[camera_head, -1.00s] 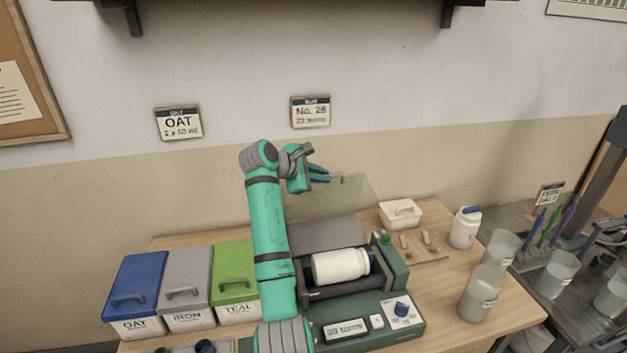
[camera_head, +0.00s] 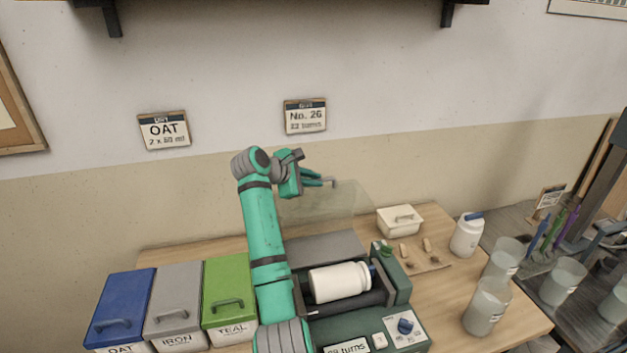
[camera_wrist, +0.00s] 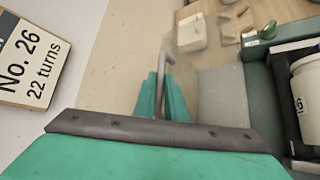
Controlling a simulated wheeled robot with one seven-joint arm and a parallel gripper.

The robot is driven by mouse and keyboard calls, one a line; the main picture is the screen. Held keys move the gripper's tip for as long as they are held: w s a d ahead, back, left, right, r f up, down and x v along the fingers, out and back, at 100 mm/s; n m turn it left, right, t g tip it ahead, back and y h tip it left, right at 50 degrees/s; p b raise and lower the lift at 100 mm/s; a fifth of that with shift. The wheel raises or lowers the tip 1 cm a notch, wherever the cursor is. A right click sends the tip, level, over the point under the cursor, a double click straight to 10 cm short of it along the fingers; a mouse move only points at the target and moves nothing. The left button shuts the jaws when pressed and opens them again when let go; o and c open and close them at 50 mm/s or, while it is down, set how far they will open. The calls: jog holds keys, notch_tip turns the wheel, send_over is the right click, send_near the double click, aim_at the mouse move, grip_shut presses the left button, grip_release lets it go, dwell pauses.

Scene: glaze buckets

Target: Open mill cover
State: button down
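The mill (camera_head: 395,290) is a dark green machine on the table, with a white jar (camera_head: 338,282) lying on its rollers. Its clear cover (camera_head: 345,205) stands raised at the back of the mill, leaving the jar uncovered. My gripper (camera_head: 314,178) is at the cover's top edge. In the wrist view, the teal fingers (camera_wrist: 162,98) are close together on either side of the grey cover handle (camera_wrist: 166,62) and look shut on it. The handle's end sticks out past the fingers. My arm hides the mill's left side.
Blue (camera_head: 122,305), grey (camera_head: 175,300) and green (camera_head: 229,290) lidded bins stand left of the mill. A white lidded box (camera_head: 400,221), a wooden board (camera_head: 428,262), a white bottle (camera_head: 467,236) and clear cups (camera_head: 487,305) are on the right. Wall cards hang behind the arm.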

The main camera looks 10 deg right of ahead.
jog(key=c, duration=1.8)
grip_release()
jog(key=shift+w+d+r, duration=0.1)
jog(key=shift+w+r, duration=0.15)
jog(key=shift+r, duration=0.15)
jog(key=shift+f, duration=0.1)
jog(key=v, duration=1)
jog(key=shift+s+a, duration=0.25)
jog(key=shift+a, duration=0.1)
